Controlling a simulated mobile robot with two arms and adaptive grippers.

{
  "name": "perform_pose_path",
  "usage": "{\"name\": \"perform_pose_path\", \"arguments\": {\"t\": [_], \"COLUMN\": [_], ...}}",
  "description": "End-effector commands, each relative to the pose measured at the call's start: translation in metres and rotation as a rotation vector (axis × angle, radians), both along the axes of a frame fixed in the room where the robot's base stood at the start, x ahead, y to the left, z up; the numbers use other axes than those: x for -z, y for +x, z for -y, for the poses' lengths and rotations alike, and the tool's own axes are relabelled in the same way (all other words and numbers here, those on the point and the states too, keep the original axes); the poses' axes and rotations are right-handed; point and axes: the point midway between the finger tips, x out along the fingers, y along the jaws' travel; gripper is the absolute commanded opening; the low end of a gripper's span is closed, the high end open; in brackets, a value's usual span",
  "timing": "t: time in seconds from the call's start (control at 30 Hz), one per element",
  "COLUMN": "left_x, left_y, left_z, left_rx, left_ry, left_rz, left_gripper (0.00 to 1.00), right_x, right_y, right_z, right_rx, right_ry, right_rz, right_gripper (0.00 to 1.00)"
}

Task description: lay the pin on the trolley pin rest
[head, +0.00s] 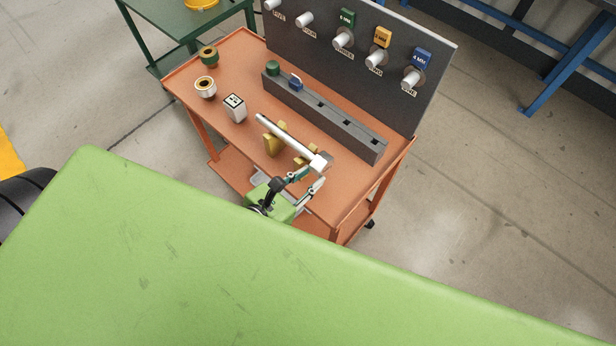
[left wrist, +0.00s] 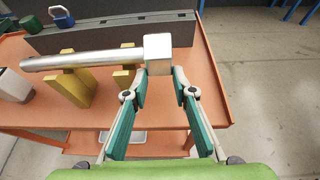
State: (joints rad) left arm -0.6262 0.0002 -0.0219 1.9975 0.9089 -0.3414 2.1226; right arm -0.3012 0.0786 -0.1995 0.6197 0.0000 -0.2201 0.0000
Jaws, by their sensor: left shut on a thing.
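The pin (head: 288,137) is a silver rod with a pale square head. It lies roughly level over the yellow trolley pin rest (head: 272,141), which has two upright supports. In the left wrist view, the pin's shaft (left wrist: 95,58) crosses both rest supports (left wrist: 76,88); I cannot tell whether it touches them. My left gripper (head: 306,178) is shut on the pin's head; the fingertips (left wrist: 160,72) sit at its near side. My right gripper is not in view.
The orange trolley (head: 225,63) carries a grey slotted block (head: 330,118), a white marked cube (head: 235,107) and two ring-shaped fittings (head: 205,88). A dark panel (head: 425,60) with labelled couplers stands behind. A green table (head: 180,22) stands at the upper left.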

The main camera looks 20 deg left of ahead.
Motion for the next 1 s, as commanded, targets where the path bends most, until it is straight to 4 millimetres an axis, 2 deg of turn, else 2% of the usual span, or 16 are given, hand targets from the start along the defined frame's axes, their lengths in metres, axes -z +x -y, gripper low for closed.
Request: {"name": "perform_pose_path", "arguments": {"t": [0.57,0.6,0.63,1.0], "left_x": [0.007,0.006,0.006,0.012], "left_y": [0.002,0.002,0.002,-0.002], "left_z": [0.000,0.000,0.000,-0.001], "left_rx": [-0.002,-0.002,-0.002,0.000], "left_ry": [0.001,0.001,0.001,0.000], "left_rz": [0.010,0.010,0.009,-0.006], "left_gripper": [0.00,0.35,0.43,0.44], "right_x": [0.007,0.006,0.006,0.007], "right_y": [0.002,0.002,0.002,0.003], "right_z": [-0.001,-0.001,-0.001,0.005], "right_rx": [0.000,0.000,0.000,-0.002], "right_ry": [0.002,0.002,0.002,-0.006], "right_rz": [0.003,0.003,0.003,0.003], "right_gripper": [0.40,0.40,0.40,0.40]}}
